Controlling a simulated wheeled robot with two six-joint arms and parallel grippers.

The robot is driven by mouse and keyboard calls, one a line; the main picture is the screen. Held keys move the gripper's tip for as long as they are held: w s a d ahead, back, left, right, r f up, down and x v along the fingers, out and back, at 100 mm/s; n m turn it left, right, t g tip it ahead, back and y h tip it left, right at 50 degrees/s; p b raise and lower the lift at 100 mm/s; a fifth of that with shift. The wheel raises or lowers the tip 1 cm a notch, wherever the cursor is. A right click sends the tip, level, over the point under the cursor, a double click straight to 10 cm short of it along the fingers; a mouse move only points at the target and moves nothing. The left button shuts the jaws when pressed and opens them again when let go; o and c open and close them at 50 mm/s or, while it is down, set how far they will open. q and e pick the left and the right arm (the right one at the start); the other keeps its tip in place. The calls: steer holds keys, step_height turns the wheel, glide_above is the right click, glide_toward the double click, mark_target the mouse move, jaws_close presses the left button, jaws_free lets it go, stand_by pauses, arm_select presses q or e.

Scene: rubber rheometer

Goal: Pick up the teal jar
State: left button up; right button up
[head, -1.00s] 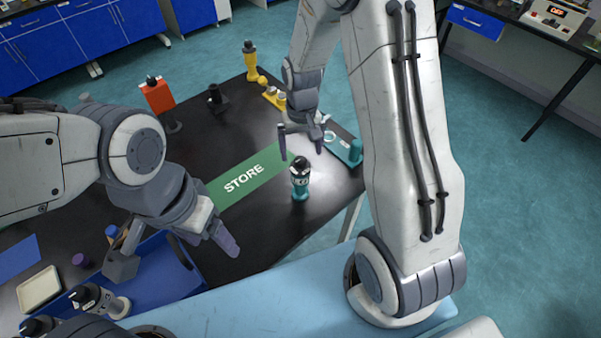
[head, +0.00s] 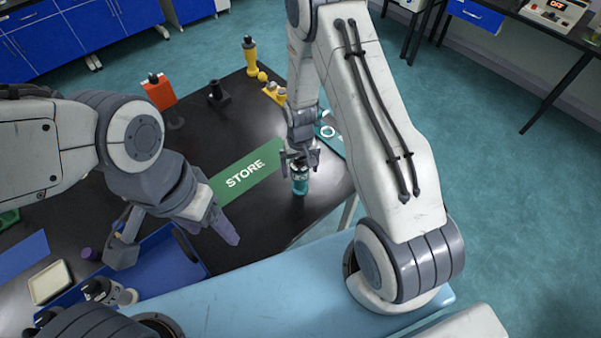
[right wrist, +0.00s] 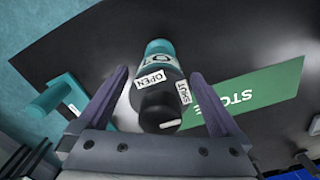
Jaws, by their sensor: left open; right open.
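The teal jar (head: 300,185) stands upright on the black table, near its right front edge, beside the green STORE strip (head: 246,174). It has a black cap, and labels reading OPEN and SHUT show on it in the right wrist view (right wrist: 160,62). My right gripper (head: 299,160) is open at the top of the jar. In the right wrist view its fingers (right wrist: 160,100) stand on either side of the jar, with a gap visible at each side. My left gripper (head: 178,243) is open and empty over the blue tray at the front left.
A blue tray (head: 190,268) and black-capped bottles (head: 108,291) are at the front left. An orange bottle (head: 160,94), a black holder (head: 217,93) and a yellow bottle (head: 250,55) stand at the back. A teal stand (head: 333,143) lies just behind my right gripper.

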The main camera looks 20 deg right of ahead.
steer(key=c, duration=1.5)
steer(key=shift+r, duration=0.15)
